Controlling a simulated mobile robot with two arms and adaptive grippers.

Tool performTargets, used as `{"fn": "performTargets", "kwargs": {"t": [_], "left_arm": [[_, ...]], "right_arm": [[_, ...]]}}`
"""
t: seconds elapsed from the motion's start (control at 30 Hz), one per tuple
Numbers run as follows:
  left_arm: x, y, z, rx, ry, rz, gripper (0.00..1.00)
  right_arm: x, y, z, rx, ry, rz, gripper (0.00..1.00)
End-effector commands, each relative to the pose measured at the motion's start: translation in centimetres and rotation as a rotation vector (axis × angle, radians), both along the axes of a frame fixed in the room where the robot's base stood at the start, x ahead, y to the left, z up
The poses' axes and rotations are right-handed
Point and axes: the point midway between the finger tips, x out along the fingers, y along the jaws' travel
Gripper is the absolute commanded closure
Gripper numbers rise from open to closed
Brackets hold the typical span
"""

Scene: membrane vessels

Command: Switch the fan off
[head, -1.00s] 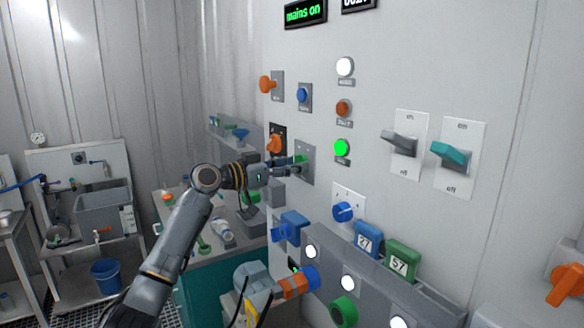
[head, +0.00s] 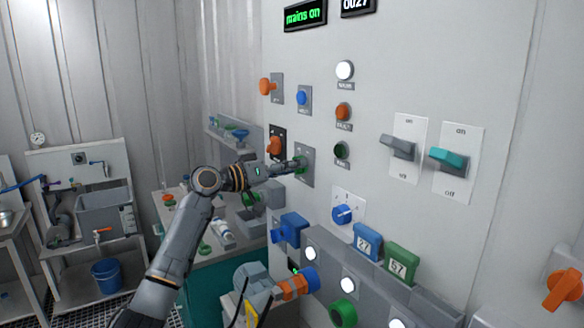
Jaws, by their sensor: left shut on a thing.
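A green switch handle (head: 301,164) sits on a grey plate (head: 305,178) on the white wall panel. My left gripper (head: 296,166) is shut on this handle, and its fingers cover part of it. I cannot read the label on the plate. A round lamp (head: 341,151) to the right of the switch is dark green and unlit. My right gripper is not in view.
Above are a white lit lamp (head: 345,70), an orange lamp (head: 343,111) and a "mains on" display (head: 305,14). Grey (head: 398,147) and teal (head: 448,158) levers are to the right.

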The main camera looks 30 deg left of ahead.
Motion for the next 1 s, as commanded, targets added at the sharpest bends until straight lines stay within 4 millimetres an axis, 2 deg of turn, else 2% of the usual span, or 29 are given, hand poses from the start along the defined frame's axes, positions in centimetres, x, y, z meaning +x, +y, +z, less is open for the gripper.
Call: {"fn": "performTargets", "kwargs": {"t": [0.3,0.33,0.43,0.8,1.0], "left_arm": [[0.0,0.1,0.2,-0.006,-0.003,0.002,0.89],[0.0,0.1,0.2,-0.005,-0.003,0.002,0.55],[0.0,0.1,0.2,-0.005,-0.003,0.002,0.35],[-0.2,0.2,0.0,-0.003,0.000,0.001,0.34],[-2.7,1.7,-0.1,0.000,0.000,0.002,0.34]], "right_arm": [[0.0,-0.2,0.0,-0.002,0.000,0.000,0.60],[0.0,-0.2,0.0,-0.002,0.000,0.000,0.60],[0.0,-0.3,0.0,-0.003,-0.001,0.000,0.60],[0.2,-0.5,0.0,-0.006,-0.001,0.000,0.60],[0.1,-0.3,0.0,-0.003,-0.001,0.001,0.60]]}}
